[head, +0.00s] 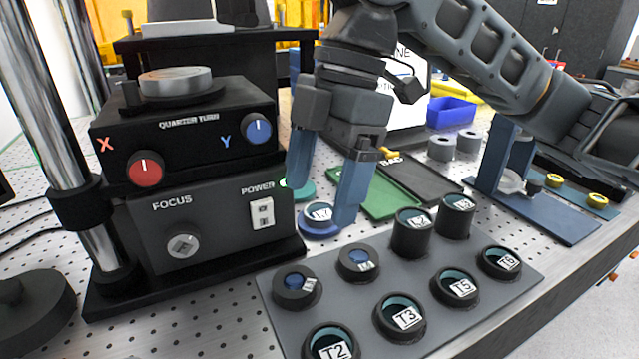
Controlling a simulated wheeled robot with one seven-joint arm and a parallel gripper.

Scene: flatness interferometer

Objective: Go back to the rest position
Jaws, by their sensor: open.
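My gripper (322,202) is open, with its two blue fingers pointing down beside the black control box (215,205). A small round labelled piece (318,212) on a blue round base sits between and below the fingertips. Whether the fingers touch it cannot be told. No held object shows between the fingers. My arm reaches in from the upper right.
A grey plate (268,290) with several labelled round pieces lies in front of my gripper. The box carries a red X knob (145,168), a blue Y knob (258,128) and a power switch (262,212). A green mat (385,200), blue bin (452,112) and blue stand (540,215) are right.

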